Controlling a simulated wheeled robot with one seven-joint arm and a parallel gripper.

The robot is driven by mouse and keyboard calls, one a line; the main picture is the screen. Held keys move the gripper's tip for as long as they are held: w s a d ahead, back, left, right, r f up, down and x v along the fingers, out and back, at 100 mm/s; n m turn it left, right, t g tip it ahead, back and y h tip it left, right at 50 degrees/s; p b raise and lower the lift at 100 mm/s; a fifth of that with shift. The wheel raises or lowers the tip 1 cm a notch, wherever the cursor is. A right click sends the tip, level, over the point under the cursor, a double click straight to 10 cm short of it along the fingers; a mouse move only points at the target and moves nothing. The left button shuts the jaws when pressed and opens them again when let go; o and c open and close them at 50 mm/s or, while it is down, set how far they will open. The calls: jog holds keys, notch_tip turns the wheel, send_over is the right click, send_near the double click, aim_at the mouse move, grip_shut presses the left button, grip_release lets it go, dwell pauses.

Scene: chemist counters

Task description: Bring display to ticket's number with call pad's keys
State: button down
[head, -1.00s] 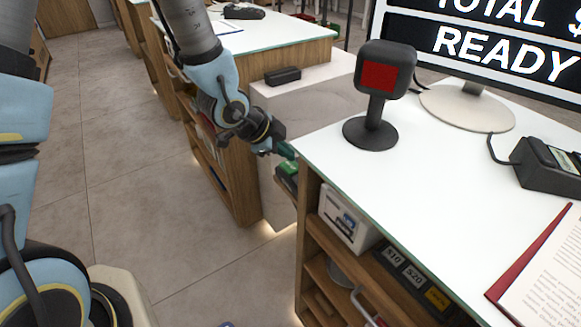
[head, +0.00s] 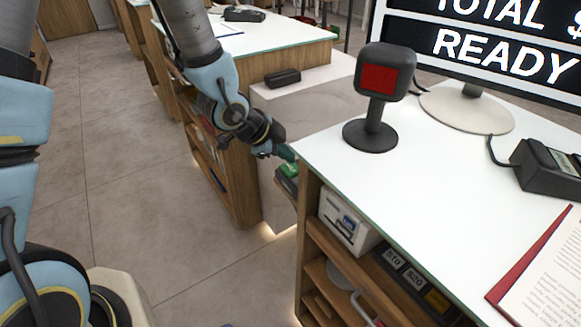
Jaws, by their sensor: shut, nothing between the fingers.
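A large monitor (head: 490,47) at the top right reads "TOTAL $" and "READY" and is cut off by the frame. A dark stand device with a red square face (head: 378,79) stands on the counter. I cannot make out a ticket, a call pad with keys, or a number display.
A dark card terminal (head: 548,172) and a red folder with a printed sheet (head: 545,262) lie on the right of the white counter (head: 440,185). Shelves below hold a white box (head: 345,222). A dark case (head: 282,78) lies on a lower surface behind. Floor at left is open.

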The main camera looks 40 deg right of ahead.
aim_at(288, 168)
jog(key=shift+f, duration=0.1)
dwell(0.7)
jog(key=shift+f+b, duration=0.35)
jog(key=shift+b, duration=0.1)
jog(key=shift+f+b, duration=0.45)
dwell(0.6)
dwell(0.3)
jog(key=shift+r+p, duration=0.75)
jog(key=shift+r, duration=0.15)
jog(key=shift+r, duration=0.1)
notch_tip(288, 168, up, 5)
jog(key=p, duration=0.4)
dwell(0.5)
